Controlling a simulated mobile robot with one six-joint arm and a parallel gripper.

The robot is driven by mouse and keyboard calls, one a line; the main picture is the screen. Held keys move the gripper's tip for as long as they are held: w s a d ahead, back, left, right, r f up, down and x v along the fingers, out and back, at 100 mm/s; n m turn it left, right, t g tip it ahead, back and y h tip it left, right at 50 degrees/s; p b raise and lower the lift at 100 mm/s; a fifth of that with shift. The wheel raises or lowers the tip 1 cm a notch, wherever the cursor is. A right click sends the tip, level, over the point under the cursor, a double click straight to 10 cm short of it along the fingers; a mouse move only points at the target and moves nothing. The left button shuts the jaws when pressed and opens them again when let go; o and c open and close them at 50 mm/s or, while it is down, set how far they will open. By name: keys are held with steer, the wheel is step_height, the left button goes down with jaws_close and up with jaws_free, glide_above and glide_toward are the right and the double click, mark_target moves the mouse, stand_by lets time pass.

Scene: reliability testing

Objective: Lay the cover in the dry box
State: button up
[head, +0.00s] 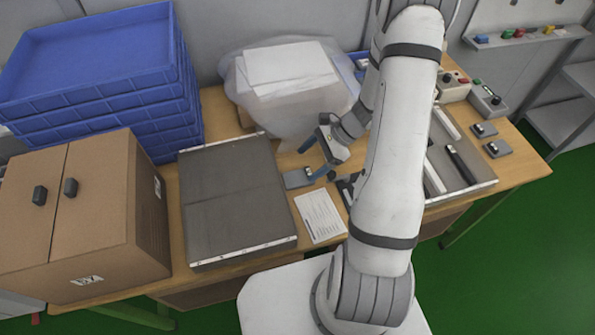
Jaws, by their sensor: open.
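A brown box (135,215) with two shut leaves on top, each with a black knob, stands at the left; its small front label is too blurred to read surely, but it may be the dry box. My gripper (311,164) is open, with blue fingers pointing down and left, above the middle of the table. A small grey flat piece (294,179) lies just below the fingers. It may be the cover, but I cannot tell. Whether the fingers touch it is unclear. My arm hides part of the table to the right.
A grey flat-topped case (232,205) lies between the brown box and a white paper sheet (320,215). Blue crates (100,75) are stacked behind. A plastic-wrapped white bundle (290,80) stands at the back. A tray (482,187) with dark and white bars lies right of my arm.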

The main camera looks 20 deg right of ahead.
mark_target(286, 180)
steer(key=shift+a+f, duration=0.15)
steer(key=shift+f, duration=0.15)
steer(key=p+x, duration=0.1)
steer(key=x, duration=0.6)
steer(key=shift+a+p, duration=0.25)
steer(key=shift+p, duration=0.05)
steer(key=c, duration=1.1)
steer(key=shift+c, duration=0.2)
steer(key=shift+r, duration=0.15)
